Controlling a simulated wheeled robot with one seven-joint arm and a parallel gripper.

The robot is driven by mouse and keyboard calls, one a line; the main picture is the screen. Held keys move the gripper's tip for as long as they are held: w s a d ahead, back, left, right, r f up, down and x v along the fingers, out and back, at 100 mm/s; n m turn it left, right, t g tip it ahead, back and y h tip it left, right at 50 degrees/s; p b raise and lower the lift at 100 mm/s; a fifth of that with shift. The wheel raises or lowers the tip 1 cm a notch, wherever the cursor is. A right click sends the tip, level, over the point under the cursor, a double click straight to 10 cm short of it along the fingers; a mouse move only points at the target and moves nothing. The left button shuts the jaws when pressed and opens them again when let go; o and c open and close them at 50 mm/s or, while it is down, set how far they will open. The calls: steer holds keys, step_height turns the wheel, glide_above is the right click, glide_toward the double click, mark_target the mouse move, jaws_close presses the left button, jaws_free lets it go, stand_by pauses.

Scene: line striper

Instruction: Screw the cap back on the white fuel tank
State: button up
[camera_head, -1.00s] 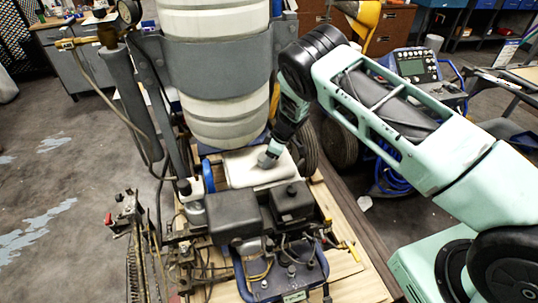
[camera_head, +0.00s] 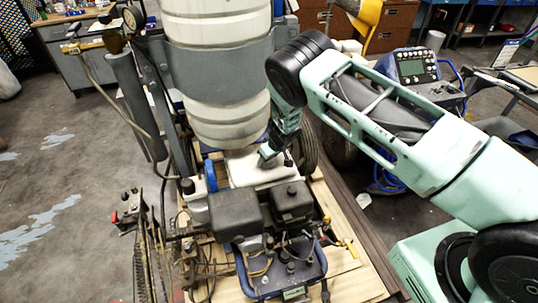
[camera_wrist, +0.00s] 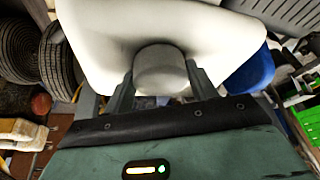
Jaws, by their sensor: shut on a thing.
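The white fuel tank (camera_head: 240,172) lies behind the black engine parts and under the large ribbed white container in the head view. It fills the top of the wrist view (camera_wrist: 215,25). My gripper (camera_head: 267,156) reaches down to the tank's upper right part. In the wrist view my gripper (camera_wrist: 160,72) has one finger on each side of a round grey cap (camera_wrist: 160,68) and is shut on it. The cap overlaps the white tank there. I cannot tell whether its thread is engaged. The cap's underside is hidden, and my gripper hides most of it in the head view.
The large ribbed container (camera_head: 222,110) stands close behind the tank. A black engine part (camera_head: 236,214) is just in front. A black tyre (camera_head: 304,150) is close on the right.

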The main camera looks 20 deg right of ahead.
steer(key=shift+w+d+r, duration=0.4)
steer(key=shift+w+d, duration=0.1)
steer(key=shift+w, duration=0.05)
steer(key=shift+r+m+h+p, duration=0.15)
steer(key=shift+m+h+p, duration=0.35)
steer(key=shift+m+p, duration=0.5)
steer(key=shift+c, duration=0.5)
steer(key=o, duration=0.8)
steer(key=shift+m+t, duration=0.3)
steer(key=shift+m, duration=0.1)
steer(key=o, duration=0.5)
steer(key=shift+d+f, duration=0.1)
steer(key=shift+f, duration=0.2)
steer(key=shift+s+f, duration=0.1)
steer(key=shift+s, duration=0.1)
steer(key=o, duration=0.3)
steer(key=shift+s+a+f, duration=0.1)
steer(key=shift+a, duration=0.15)
steer(key=shift+o, duration=0.2)
steer(key=p+v, duration=0.3)
steer(key=v, duration=0.4)
